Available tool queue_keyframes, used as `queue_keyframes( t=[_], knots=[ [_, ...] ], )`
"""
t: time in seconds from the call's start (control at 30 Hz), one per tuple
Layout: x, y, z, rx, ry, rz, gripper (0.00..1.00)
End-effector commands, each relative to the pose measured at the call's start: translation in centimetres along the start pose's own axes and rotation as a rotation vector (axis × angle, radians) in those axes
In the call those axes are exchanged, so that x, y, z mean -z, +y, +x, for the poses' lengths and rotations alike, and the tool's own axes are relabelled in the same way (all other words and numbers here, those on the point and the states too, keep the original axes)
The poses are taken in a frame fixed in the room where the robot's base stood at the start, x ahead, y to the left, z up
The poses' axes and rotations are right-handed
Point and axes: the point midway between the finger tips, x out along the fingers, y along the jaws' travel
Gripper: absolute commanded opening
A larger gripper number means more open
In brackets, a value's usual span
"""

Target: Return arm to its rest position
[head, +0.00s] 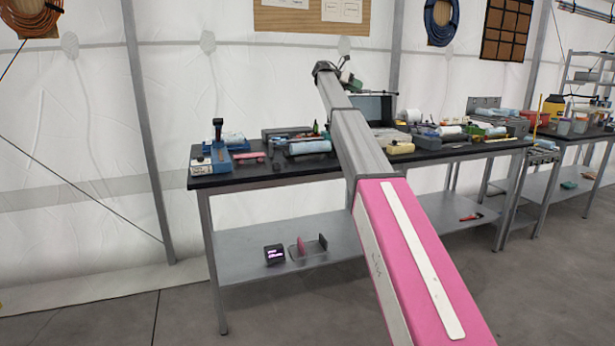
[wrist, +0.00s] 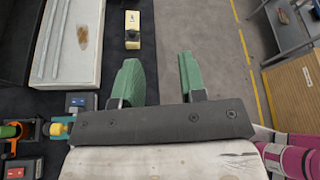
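My arm (head: 365,150), pink near the base and grey further out, reaches from the lower right of the head view over the workbench. My gripper (wrist: 157,75) shows in the wrist view with two green fingers apart and nothing between them. Grey floor and the dark bench edge lie below the gap. In the head view the gripper is small and partly hidden behind the arm's far end.
The black-topped workbench (head: 270,175) carries many tools and rolls. A lower shelf (head: 240,247) holds a small dark device (head: 274,254). Floor in front is clear at left.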

Motion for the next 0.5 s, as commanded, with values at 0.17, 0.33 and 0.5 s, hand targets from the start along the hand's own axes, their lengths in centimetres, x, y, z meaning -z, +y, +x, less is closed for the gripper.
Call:
queue_keyframes(
  t=[0.17, 0.33, 0.5],
  knots=[
    [1.8, 0.0, 0.7, -0.011, 0.013, 0.025, 0.38],
    [4.5, 0.1, 1.8, -0.028, 0.037, 0.068, 0.38],
    [8.4, 0.1, 3.2, -0.048, 0.074, 0.131, 0.38]
  ],
)
